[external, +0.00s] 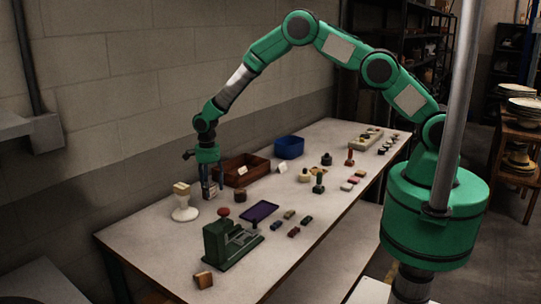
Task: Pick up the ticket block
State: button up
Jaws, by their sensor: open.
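My gripper (212,192) points down over the far left part of the table, its jaws open. It is to the right of a white pedestal (184,211) with a cream-topped block (181,188) on it. A small brown block (203,280) with a pale face lies at the table's near left edge, well away from my gripper. I cannot tell for sure which of the small blocks is the ticket block. Whether anything sits between the fingers is too small to tell.
A green press (222,250) with a red knob stands at the near left. A brown wooden tray (258,175), a blue bin (290,142) and a purple tray (258,211) are on the table (300,245). Several small coloured blocks lie right of the press. A small brown pot (240,195) is close to my gripper.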

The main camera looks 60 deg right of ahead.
jog(key=shift+f, duration=0.7)
jog(key=shift+c, duration=0.6)
jog(key=c, duration=1.1)
